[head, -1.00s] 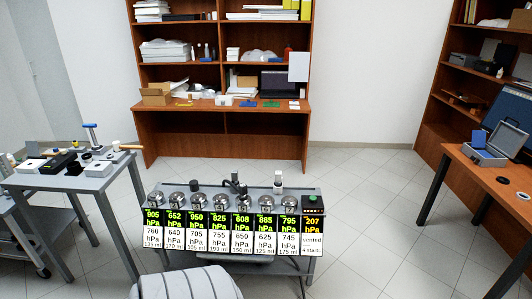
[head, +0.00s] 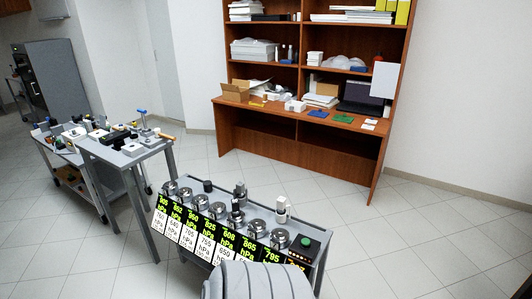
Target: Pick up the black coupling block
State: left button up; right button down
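I cannot say for certain which thing is the black coupling block. A dark, low block (head: 117,135) lies among small parts on the grey side table (head: 128,158) at the left in the head view. It is small and partly crowded by its neighbours. Black fittings (head: 236,216) also stand on the gauge bench in the middle. Neither of my grippers shows in the head view, so their state and distance to the block are hidden.
The gauge bench (head: 265,214) carries several metal knobs and green pressure displays. A wooden desk with shelves (head: 300,130) stands behind. The floor (head: 440,240) at right is open.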

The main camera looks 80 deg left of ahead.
aim_at(236, 212)
jog(key=u, duration=0.35)
jog(key=i, duration=1.45)
jog(key=u, duration=1.45)
jog(key=i, duration=0.8)
jog(key=u, duration=1.05)
